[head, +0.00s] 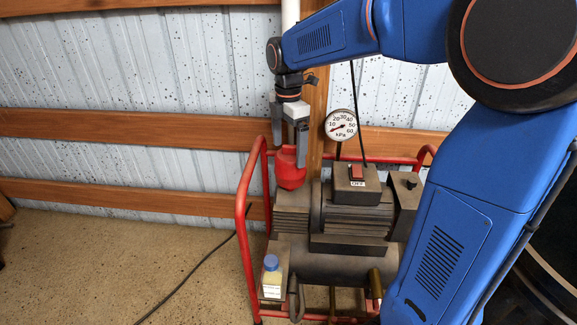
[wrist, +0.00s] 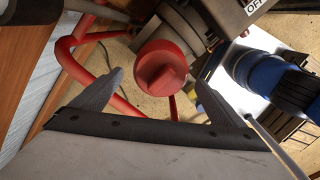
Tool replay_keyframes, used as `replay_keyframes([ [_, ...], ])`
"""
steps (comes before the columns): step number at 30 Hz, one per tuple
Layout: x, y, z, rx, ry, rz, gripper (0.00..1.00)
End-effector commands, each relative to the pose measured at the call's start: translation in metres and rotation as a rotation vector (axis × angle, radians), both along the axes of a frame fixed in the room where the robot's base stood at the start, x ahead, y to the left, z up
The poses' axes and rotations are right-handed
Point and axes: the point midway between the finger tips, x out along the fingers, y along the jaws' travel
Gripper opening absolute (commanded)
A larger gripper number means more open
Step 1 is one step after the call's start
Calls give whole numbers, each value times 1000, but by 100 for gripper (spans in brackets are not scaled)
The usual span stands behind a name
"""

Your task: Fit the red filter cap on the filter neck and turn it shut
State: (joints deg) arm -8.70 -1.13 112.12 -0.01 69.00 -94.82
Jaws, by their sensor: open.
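The red filter cap (head: 290,172) sits upright on top of the left block of the pump in the head view. In the wrist view the cap (wrist: 160,72) shows from above as a round red disc with a raised grip bar. The filter neck is hidden under the cap; I cannot tell whether the cap is turned shut. My gripper (head: 290,156) points down over the cap, open, with its fingers apart. In the wrist view the open fingers (wrist: 160,82) stand on either side of the cap, with visible gaps to it.
A red tube frame (head: 242,200) surrounds the dark pump (head: 345,262). A round kPa gauge (head: 341,126) and a switch box marked OFF (head: 356,184) stand right of the cap. A blue-capped bottle (head: 271,278) is at the front left. Open floor (head: 110,262) lies left.

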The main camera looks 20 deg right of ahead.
Motion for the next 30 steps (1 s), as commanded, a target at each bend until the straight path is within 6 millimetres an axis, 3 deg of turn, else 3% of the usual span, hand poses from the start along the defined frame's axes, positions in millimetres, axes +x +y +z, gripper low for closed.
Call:
replay_keyframes([
  [6, -1, 0, -36, -1, 4, 0, 94],
  [12, 0, 0, -59, 0, 2, 0, 94],
  [18, 0, 0, -71, 0, 1, 0, 94],
  [27, 0, 0, -72, 0, 0, 0, 94],
  [30, 0, 0, -72, 0, 0, 0, 70],
])
